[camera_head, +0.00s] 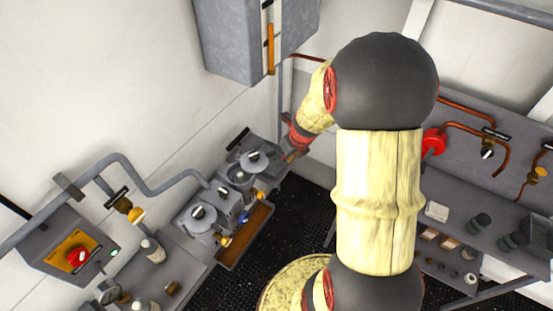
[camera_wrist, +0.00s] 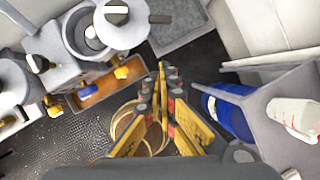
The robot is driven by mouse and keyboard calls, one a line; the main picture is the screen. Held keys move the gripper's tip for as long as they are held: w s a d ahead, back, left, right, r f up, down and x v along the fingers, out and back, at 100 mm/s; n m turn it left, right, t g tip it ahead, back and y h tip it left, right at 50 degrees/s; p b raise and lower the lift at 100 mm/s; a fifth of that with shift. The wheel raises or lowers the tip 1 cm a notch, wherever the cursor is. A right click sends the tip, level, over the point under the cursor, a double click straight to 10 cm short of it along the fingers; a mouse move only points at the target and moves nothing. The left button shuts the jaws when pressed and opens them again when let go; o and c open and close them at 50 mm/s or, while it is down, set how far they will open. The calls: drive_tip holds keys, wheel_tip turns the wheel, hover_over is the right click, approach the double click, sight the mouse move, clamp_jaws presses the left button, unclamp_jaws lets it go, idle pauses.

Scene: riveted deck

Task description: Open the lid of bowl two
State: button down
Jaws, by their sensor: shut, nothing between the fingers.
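Two lidded bowls sit in a grey double unit against the left wall. The far bowl (camera_wrist: 88,38) shows a pale round opening, and its disc lid (camera_head: 256,161) lies off to the right of it, swung aside; this lid with its black-and-white knob shows in the wrist view (camera_wrist: 124,32). The near bowl's lid (camera_head: 199,219) appears to cover its bowl. I cannot read which is numbered two. My gripper (camera_wrist: 162,70) is shut and empty, right of the far lid and apart from it. In the head view its fingers are small and partly hidden.
A brown trough (camera_head: 245,236) runs along the unit's front, with orange and blue knobs above it. A grey cabinet (camera_head: 255,40) hangs above. A control box with a red button (camera_head: 78,256) is at lower left.

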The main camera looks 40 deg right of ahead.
drive_tip(key=w+d+f+b, duration=0.1)
drive_tip(key=w+f+b, duration=0.1)
drive_tip(key=w+f, duration=0.5)
drive_tip(key=shift+w+d+f+m, duration=0.15)
drive_tip(key=shift+w+f+m, duration=0.15)
drive_tip(key=shift+f, duration=0.9)
drive_tip(key=w+d+n+y+b, duration=0.1)
drive_tip(key=w+d+n+y, duration=0.2)
drive_tip(key=w+n, duration=0.6)
drive_tip(key=shift+w+d+g, duration=0.4)
drive_tip(key=shift+w+d, duration=0.5)
drive_tip(key=shift+w, duration=0.25)
